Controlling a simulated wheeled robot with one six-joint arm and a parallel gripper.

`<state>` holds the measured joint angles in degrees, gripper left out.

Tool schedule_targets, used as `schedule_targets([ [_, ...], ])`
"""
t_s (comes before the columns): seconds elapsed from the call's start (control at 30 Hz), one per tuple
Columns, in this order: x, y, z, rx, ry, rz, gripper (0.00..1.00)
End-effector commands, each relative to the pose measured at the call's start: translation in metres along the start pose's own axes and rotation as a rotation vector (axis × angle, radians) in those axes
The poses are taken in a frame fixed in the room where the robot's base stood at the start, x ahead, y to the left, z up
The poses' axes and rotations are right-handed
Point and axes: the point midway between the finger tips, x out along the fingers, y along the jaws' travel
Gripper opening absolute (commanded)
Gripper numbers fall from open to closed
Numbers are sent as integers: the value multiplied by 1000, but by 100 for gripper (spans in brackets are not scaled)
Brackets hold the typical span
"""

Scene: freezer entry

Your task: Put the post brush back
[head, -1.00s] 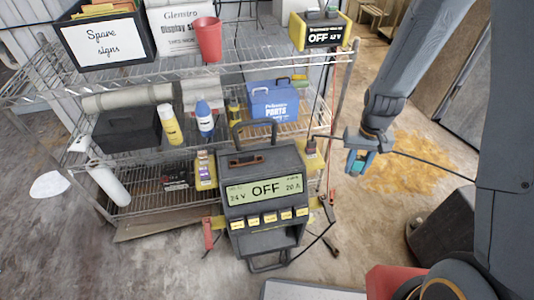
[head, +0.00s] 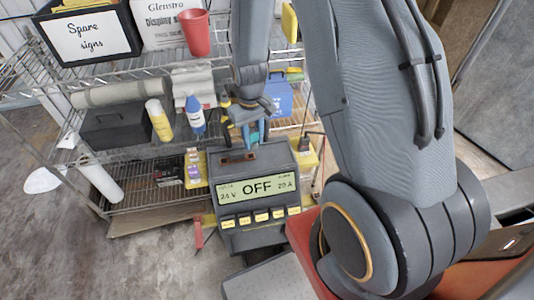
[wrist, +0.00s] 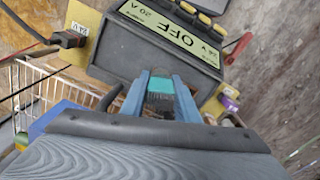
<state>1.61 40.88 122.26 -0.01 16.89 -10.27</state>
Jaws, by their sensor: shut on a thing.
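My gripper (head: 252,132) is over the back of the big grey charger's top in the head view. It also shows in the wrist view (wrist: 160,92), its blue fingers shut on a small teal brush with dark bristles, the post brush (wrist: 160,84). In the head view only a bit of teal shows between the fingers. The grey charger (head: 230,220) has a display reading OFF, 24 V, 20 A, and a brown recessed patch (head: 238,158) on its top. The charger also shows in the wrist view (wrist: 115,50). Whether the brush touches the charger I cannot tell.
A wire shelf (head: 130,78) behind holds a dark box (head: 118,126), a yellow bottle (head: 159,120), a blue bottle (head: 195,116) and a blue case (head: 280,97). A red cup (head: 195,33) stands on top. A black plug and cable (wrist: 70,40) sit beside the charger.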

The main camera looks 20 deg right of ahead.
Motion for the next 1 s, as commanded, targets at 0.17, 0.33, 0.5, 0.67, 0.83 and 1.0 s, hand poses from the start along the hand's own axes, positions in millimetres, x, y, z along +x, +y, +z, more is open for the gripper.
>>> schedule_targets([
  [0.17,0,16,-2,-230,2,1,1],
  [0.33,-1,32,-1,-455,1,0,1],
  [0.5,-2,50,0,-677,2,1,1],
  [0.67,-3,67,2,-885,1,1,1],
  [0.83,-4,81,4,-1071,1,1,1],
  [1.0,-5,89,6,-1183,1,1,1],
])
